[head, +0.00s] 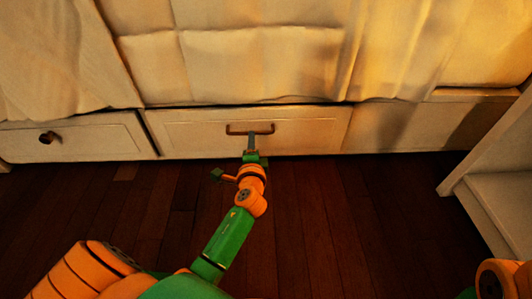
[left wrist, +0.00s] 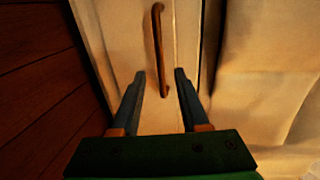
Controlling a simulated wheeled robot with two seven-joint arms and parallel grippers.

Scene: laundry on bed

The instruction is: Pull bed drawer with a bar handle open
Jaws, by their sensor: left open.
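The drawer (head: 310,132) with the bar handle is in the middle of the bed's base in the head view. Its front looks set slightly apart at the left edge, but I cannot tell how far. The dark bar handle (head: 264,129) runs sideways across its front; it also shows in the left wrist view (left wrist: 157,45). My left gripper (head: 251,137) is at the handle in the head view. In the left wrist view my left gripper (left wrist: 159,82) is open, its fingers on either side of the handle's near end. I cannot tell whether they touch it. My right gripper is not in view.
A drawer with a round knob (head: 48,137) is at the left. Draped cream bedding (head: 250,60) hangs above the drawers. A white shelf unit (head: 495,165) stands at the right. The dark wooden floor (head: 330,220) in front is clear.

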